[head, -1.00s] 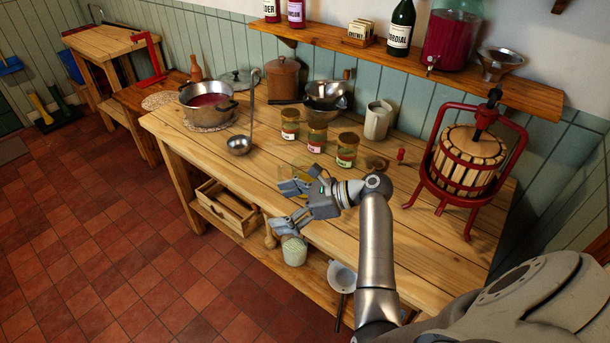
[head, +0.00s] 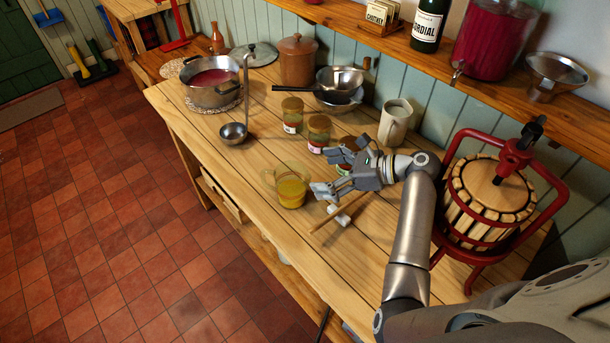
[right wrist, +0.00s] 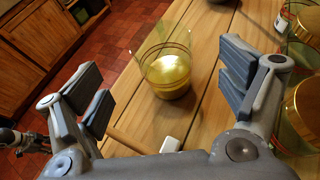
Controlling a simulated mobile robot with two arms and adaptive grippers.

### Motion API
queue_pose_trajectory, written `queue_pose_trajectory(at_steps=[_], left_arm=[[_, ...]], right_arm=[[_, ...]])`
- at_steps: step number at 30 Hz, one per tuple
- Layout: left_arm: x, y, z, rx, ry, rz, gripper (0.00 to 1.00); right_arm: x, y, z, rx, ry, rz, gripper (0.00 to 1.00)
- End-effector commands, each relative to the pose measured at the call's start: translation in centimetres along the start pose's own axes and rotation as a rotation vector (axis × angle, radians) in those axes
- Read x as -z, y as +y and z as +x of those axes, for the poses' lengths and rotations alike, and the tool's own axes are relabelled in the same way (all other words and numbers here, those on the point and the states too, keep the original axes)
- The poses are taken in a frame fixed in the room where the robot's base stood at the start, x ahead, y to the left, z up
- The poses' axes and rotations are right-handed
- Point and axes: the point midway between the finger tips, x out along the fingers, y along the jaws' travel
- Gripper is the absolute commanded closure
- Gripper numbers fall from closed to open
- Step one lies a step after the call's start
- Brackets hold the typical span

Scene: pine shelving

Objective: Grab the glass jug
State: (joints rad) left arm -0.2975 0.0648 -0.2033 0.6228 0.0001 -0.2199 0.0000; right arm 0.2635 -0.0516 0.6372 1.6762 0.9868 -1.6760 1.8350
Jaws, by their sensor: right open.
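The glass jug (head: 290,187) is clear with yellow liquid in its lower part. It stands upright on the wooden bench near its front edge. My right gripper (head: 330,170) is open and empty, just to the right of the jug with its fingers pointing toward it. In the right wrist view the jug (right wrist: 168,68) shows ahead, between the lines of the two spread fingers (right wrist: 165,90). The fingers look apart from the glass.
Several lidded jars (head: 318,133) stand behind my right gripper. A ladle (head: 234,132) and a pot (head: 212,80) are farther left. A red-framed press (head: 490,200) stands at right. A stick and a white piece (head: 340,216) lie near the gripper. Bench left of the jug is clear.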

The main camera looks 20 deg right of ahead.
Motion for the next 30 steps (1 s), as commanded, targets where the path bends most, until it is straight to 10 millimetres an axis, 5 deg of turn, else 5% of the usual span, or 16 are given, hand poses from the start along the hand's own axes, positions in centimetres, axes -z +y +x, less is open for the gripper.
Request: queue_pose_trajectory(at_steps=[9,30], left_arm=[[-0.6,-1.7,-0.5,0.02,-0.009,0.003,0.6],[-0.6,-0.9,-1.0,0.011,-0.01,0.002,0.6]], right_arm=[[-0.2,0.1,3.3,-0.003,-0.002,0.002,0.09],[0.0,0.1,10.8,-0.001,0.0,0.001,0.09]])
